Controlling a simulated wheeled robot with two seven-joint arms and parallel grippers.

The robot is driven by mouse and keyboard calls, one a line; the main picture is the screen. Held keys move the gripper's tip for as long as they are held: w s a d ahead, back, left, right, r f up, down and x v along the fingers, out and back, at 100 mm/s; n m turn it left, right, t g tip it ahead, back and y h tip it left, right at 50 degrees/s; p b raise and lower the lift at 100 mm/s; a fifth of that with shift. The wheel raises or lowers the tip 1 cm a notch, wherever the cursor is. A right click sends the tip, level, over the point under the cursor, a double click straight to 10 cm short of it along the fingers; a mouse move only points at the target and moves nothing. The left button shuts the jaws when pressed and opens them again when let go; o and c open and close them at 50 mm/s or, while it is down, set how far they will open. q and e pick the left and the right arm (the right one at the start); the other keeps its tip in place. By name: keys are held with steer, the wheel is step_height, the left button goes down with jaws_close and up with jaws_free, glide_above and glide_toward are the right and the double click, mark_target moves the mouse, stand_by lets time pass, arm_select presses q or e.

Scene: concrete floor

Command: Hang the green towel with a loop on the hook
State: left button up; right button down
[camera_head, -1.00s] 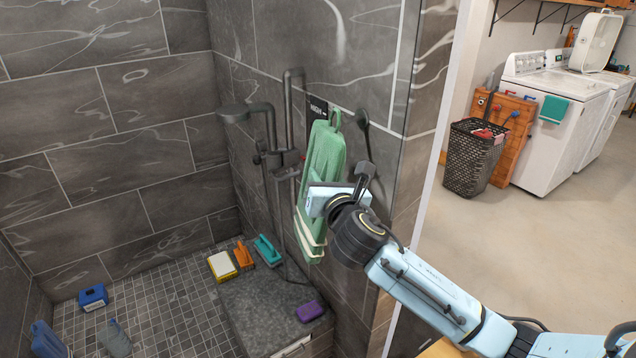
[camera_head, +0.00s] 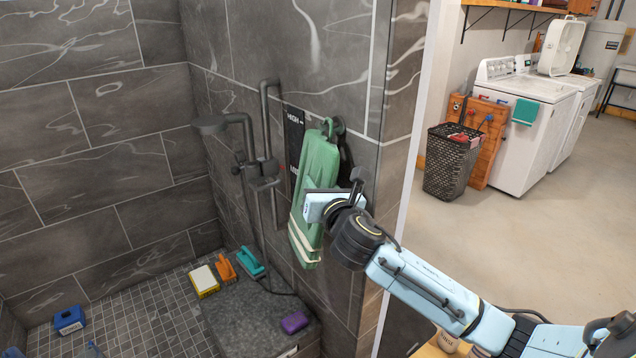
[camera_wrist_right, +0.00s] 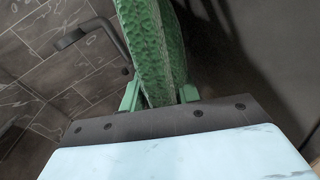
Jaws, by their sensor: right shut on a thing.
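The green towel (camera_head: 316,172) hangs upright along the tiled wall, with pale stripes near its lower end. Its loop (camera_head: 328,125) at the top is right at the dark round hook (camera_head: 338,125) on the wall. I cannot tell whether the loop is over the hook or only in front of it. My right gripper (camera_head: 312,205) is shut on the towel's middle. In the right wrist view the towel (camera_wrist_right: 155,50) runs up between the two green fingers (camera_wrist_right: 160,97). My left gripper is not in view.
A shower column with its head (camera_head: 210,124) stands left of the towel. A dark ledge (camera_head: 250,318) below holds brushes, a yellow-white sponge (camera_head: 203,281) and a purple sponge (camera_head: 295,322). A wall corner is close on the right. A basket (camera_head: 452,162) and washer (camera_head: 530,120) stand beyond.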

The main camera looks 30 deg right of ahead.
stand_by(0.4)
steer(key=c, duration=0.9)
jaws_free()
steer(key=shift+c, duration=0.2)
